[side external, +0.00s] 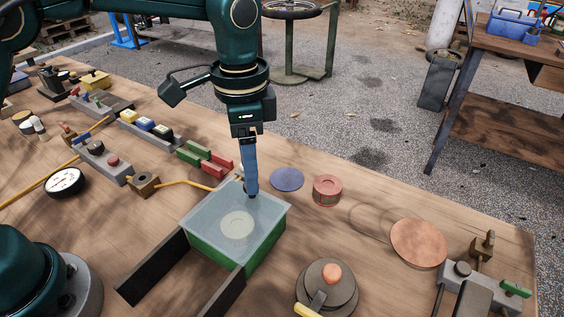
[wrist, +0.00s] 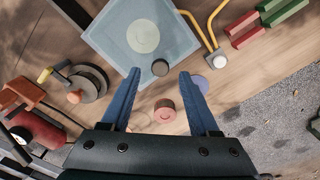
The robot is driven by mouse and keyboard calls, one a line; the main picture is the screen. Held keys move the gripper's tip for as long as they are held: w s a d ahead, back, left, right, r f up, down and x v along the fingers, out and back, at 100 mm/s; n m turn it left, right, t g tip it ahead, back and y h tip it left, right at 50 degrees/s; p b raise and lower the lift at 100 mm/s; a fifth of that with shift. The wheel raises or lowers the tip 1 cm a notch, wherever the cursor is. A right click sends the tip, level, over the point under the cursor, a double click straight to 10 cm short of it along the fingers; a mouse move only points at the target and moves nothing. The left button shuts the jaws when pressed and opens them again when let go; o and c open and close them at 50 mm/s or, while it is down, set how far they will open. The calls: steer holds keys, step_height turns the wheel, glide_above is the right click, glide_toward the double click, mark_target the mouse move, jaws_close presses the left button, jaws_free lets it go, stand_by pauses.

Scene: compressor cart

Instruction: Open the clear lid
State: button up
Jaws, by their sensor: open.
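The clear lid (side external: 212,212) lies flat over a green box (side external: 214,252), and a pale round disc (side external: 238,225) shows through it. The lid also shows at the top of the wrist view (wrist: 112,38). A dark round knob (wrist: 160,67) sits at the lid's edge there. My gripper (side external: 252,194) points down at the lid's far edge, with blue fingers. In the wrist view my gripper (wrist: 160,73) is open, with its fingertips on either side of the knob. I cannot tell whether the fingers touch it. In the side view the fingers largely hide the knob.
A blue disc (side external: 287,179) and a red cylinder (side external: 327,190) stand just right of the box. Red and green blocks (side external: 206,160) lie behind it. Two dark bars (side external: 153,268) extend from the box's front. A copper disc (side external: 418,243) lies farther right.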

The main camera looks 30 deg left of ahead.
mark_target(234, 209)
steer(key=shift+f, duration=1.35)
jaws_close()
steer(key=shift+r, duration=0.1)
stand_by(0.3)
